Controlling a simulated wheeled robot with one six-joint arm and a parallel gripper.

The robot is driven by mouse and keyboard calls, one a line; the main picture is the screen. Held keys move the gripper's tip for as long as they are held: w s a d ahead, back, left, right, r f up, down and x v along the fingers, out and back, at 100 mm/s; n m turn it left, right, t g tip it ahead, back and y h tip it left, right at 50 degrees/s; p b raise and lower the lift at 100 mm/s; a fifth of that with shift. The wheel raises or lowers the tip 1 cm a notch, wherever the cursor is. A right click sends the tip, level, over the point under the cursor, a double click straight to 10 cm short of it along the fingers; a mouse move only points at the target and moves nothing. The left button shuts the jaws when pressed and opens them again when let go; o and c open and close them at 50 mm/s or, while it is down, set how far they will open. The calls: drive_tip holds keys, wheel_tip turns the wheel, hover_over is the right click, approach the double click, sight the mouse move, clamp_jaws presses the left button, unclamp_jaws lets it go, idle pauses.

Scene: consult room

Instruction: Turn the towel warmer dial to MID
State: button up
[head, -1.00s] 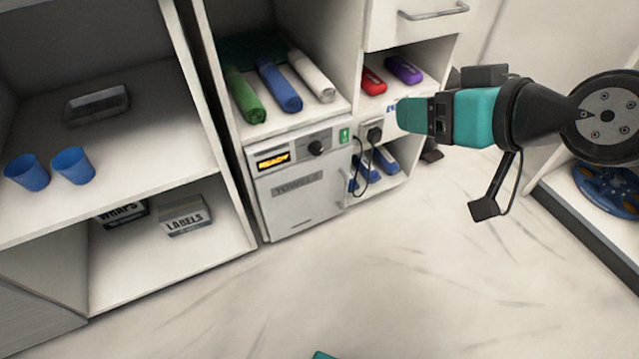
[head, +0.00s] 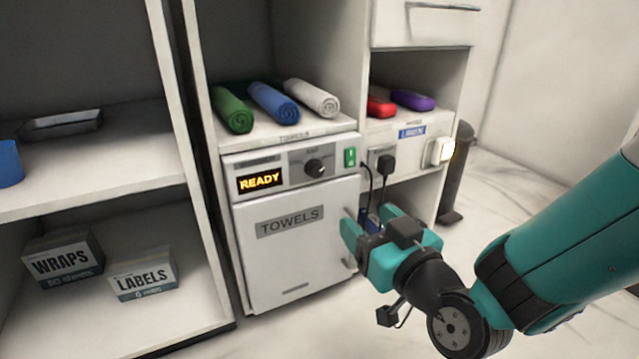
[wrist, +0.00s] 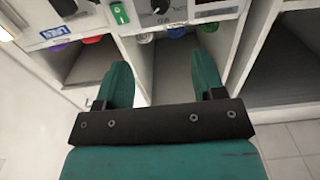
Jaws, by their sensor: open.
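The towel warmer (head: 295,285) is a white cabinet labelled TOWELS, with a lit READY display (head: 260,181) on its upper panel. Its black round dial (head: 315,168) sits right of the display, beside a green switch (head: 350,157). The dial markings are too small to read. In the wrist view the dial (wrist: 159,6) is at the top edge, partly cut off, with the green switch (wrist: 119,13) to its left. My gripper (wrist: 165,78) is open and empty. In the head view it is in front of the warmer's right side, below and apart from the dial.
Green (head: 231,108), blue (head: 273,102) and white (head: 312,98) rolled towels lie on the shelf above. A black plug (head: 385,163) with a hanging cord is right of the panel. The door handle sticks out at the warmer's right edge.

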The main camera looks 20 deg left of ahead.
drive_tip(key=p, duration=0.8)
approach(318, 173)
drive_tip(key=d, duration=0.1)
drive_tip(key=p+x, duration=0.1)
drive_tip(key=x, duration=0.3)
drive_tip(key=p+x, duration=0.2)
drive_tip(key=x, duration=0.3)
drive_tip(key=shift+a+f, duration=0.2)
drive_tip(key=shift+a, duration=0.25)
drive_tip(key=shift+w+a+r, duration=0.15)
drive_tip(key=shift+a, duration=0.1)
drive_tip(key=c, duration=0.9)
